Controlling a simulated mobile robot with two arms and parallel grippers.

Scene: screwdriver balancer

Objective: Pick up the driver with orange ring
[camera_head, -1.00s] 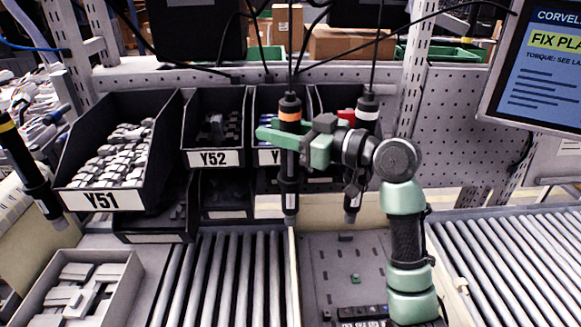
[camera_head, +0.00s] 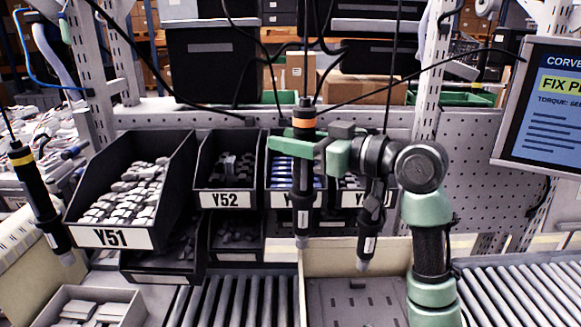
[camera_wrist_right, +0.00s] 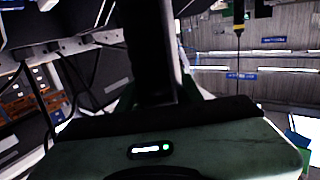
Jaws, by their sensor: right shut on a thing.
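The driver with the orange ring (camera_head: 302,208) is a black upright tool hanging from a cable, in front of the bins. My right gripper (camera_head: 303,146) comes from the right and is shut around its upper body, just below the orange ring. The driver is held upright, with its tip higher than the neighbouring driver's tip. In the right wrist view the dark driver body (camera_wrist_right: 150,50) stands upright above my green gripper housing. My left gripper is not in view.
A second hanging driver (camera_head: 369,225) is close on the right, its top hidden behind my arm. A driver with a yellow ring (camera_head: 38,195) hangs tilted at the left. Parts bins (camera_head: 108,236) stand behind. A monitor (camera_head: 552,110) is at the right.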

